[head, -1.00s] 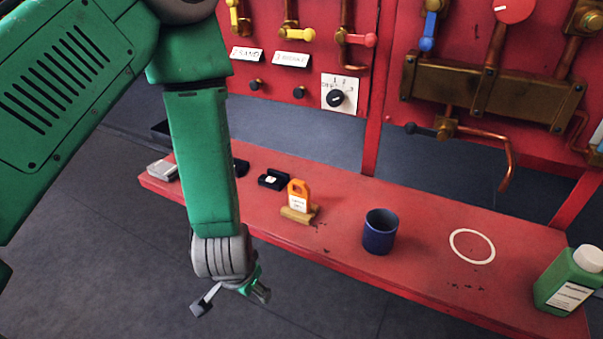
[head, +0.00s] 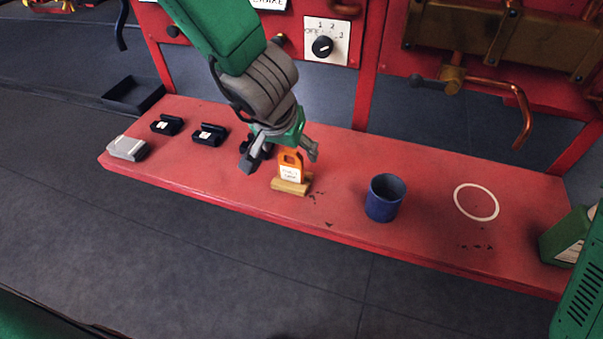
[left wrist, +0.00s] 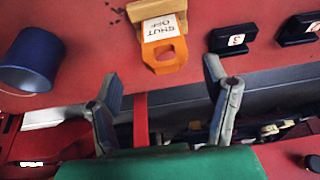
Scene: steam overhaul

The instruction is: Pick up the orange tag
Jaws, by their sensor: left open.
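The orange tag (head: 290,163) stands upright in a small wooden block (head: 291,187) on the red bench. It has a white label and a hole near its top. In the left wrist view the tag (left wrist: 163,43) appears upside down, ahead of and between the two fingers, and its label reads "SHUT OFF". My left gripper (head: 281,158) is open, just above and behind the tag, with its fingers spread to either side. It also shows in the left wrist view (left wrist: 166,95), with nothing between its fingers. My right gripper is not in view.
A blue cup (head: 384,198) stands right of the tag. A black holder (head: 209,134) and a grey block (head: 127,148) are to the left. The red panel (head: 386,62) rises behind.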

